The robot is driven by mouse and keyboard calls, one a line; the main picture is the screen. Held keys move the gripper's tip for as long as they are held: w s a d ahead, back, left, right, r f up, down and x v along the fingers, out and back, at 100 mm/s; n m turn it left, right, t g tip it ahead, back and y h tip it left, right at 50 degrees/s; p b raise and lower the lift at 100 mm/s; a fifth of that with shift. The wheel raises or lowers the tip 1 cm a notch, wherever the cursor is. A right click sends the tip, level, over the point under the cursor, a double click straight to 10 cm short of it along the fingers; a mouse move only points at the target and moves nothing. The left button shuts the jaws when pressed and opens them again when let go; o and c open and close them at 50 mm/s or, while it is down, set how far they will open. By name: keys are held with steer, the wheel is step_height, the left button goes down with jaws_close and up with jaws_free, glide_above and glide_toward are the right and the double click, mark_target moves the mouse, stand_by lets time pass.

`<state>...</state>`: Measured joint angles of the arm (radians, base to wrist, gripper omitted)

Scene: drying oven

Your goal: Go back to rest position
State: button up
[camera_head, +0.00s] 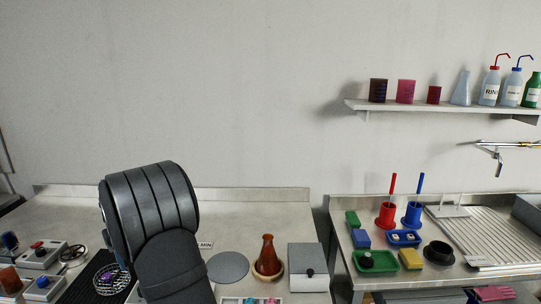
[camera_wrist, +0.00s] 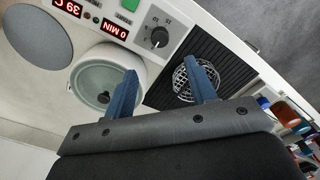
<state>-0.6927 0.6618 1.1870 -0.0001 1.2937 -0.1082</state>
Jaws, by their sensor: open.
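My gripper (camera_wrist: 163,72) shows in the wrist view as two blue fingers spread wide apart, with nothing held between them. Beyond the fingers is a white control panel (camera_wrist: 180,14) with red displays, a green button and a black knob (camera_wrist: 158,37). A round lidded chamber (camera_wrist: 85,78) with a dark knob is behind the left finger. A wire basket (camera_wrist: 181,82) on a black ribbed mat (camera_wrist: 225,62) is partly behind the right finger. In the head view, my dark arm hides the oven, and my fingers are not seen.
A brown flask (camera_head: 267,254), a grey disc (camera_head: 228,267) and a grey box (camera_head: 307,267) stand right of my arm. Control boxes (camera_head: 40,255) are at the left. The right bench holds coloured holders and a drain rack (camera_head: 485,238). A shelf (camera_head: 440,106) with bottles is above.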

step_height(320, 180, down, 11)
steer(key=shift+f, duration=0.2)
stand_by(0.4)
step_height(320, 180, up, 17)
step_height(320, 180, down, 18)
steer(key=shift+r, duration=0.25)
steer(key=shift+r+m, duration=0.2)
steer(key=shift+m, duration=0.2)
steer(key=m, duration=1.1)
steer(key=shift+m, duration=2.4)
